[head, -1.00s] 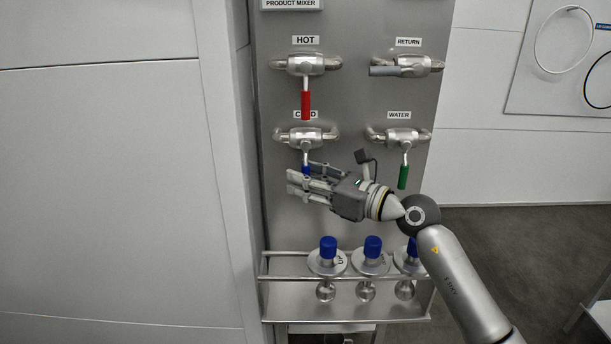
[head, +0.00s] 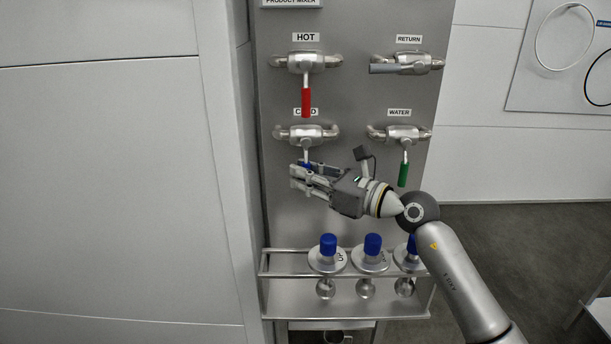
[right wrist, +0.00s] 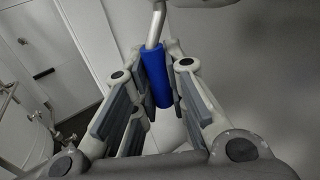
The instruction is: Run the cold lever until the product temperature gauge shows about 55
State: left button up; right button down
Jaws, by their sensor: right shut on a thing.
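The cold lever (head: 307,166) has a blue grip and hangs down from its valve under the partly covered COLD label on the panel. My right gripper (head: 299,178) reaches in from the right and is shut on the blue grip. In the right wrist view the blue grip (right wrist: 157,75) stands between the two fingers, with its bent metal stem above. Much of the grip is hidden by the fingers in the head view. The product temperature gauge does not show in any view. My left gripper is not in view.
The hot lever (head: 306,102), with a red grip, hangs just above the cold valve. The water lever (head: 403,174), with a green grip, hangs close above my right wrist. The return lever (head: 383,69) lies level. Blue-capped fittings (head: 328,244) stand on the rack below.

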jog(key=d+r+n+g+h+p, duration=0.3)
jog(key=d+n+h+p, duration=0.1)
jog(key=h+p, duration=0.3)
jog(key=shift+d+r+n+h, duration=0.15)
jog(key=shift+d+n+h, duration=0.15)
jog(key=shift+d+h, duration=0.75)
jog(key=shift+a+h, duration=0.15)
jog(key=shift+h, duration=0.2)
jog(key=c, duration=1.4)
grip_release()
jog(key=shift+c, duration=0.2)
jog(key=shift+r, duration=0.1)
jog(key=v, duration=1.2)
